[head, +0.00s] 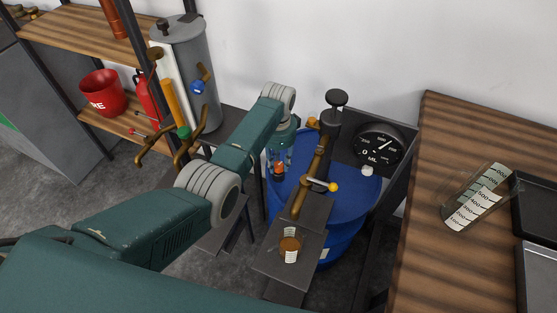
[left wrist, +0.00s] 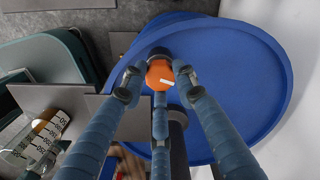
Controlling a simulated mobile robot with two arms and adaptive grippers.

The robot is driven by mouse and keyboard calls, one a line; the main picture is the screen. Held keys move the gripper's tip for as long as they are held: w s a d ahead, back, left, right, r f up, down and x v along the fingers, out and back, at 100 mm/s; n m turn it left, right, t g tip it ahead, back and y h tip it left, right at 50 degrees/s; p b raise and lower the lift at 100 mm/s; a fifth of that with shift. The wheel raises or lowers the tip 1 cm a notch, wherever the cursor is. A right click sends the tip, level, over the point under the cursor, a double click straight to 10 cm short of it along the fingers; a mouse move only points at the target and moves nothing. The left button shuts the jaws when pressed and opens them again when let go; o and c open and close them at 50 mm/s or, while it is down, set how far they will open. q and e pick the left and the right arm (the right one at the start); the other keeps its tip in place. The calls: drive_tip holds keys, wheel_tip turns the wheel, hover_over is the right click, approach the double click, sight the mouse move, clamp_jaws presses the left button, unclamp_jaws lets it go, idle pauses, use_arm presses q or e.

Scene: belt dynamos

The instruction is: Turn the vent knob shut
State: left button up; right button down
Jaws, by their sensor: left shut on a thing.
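The vent knob looks to be the orange round cap with a white line (left wrist: 160,73) on top of the blue drum (left wrist: 238,80). In the head view a small part of the orange knob (head: 278,170) shows between the fingers, and the drum (head: 345,205) stands behind the small side stand. My left gripper (head: 280,158) reaches down over the drum and is shut on the knob. In the left wrist view its three blue fingers (left wrist: 160,90) surround the knob and press at its sides. My right gripper is not in view.
A brass tap with a yellow-tipped lever (head: 320,184) and a dial gauge (head: 378,146) stand right of my gripper. A beaker of brown liquid (head: 290,246) sits on a dark stand. A wooden bench (head: 440,140) holds a glass cylinder (head: 474,198). A grey tank (head: 190,70) stands left.

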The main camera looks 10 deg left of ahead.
use_arm(q)
drive_tip(key=n+p, duration=0.2)
drive_tip(key=n, duration=0.2)
drive_tip(key=shift+r, duration=0.1)
drive_tip(key=n+p, duration=0.1)
drive_tip(key=n, duration=1.1)
drive_tip(key=shift+w+p, duration=0.1)
drive_tip(key=shift+p, duration=0.2)
drive_tip(key=n, duration=0.5)
drive_tip(key=shift+n, duration=0.4)
drive_tip(key=o, duration=1.1)
drive_tip(key=shift+o, duration=0.2)
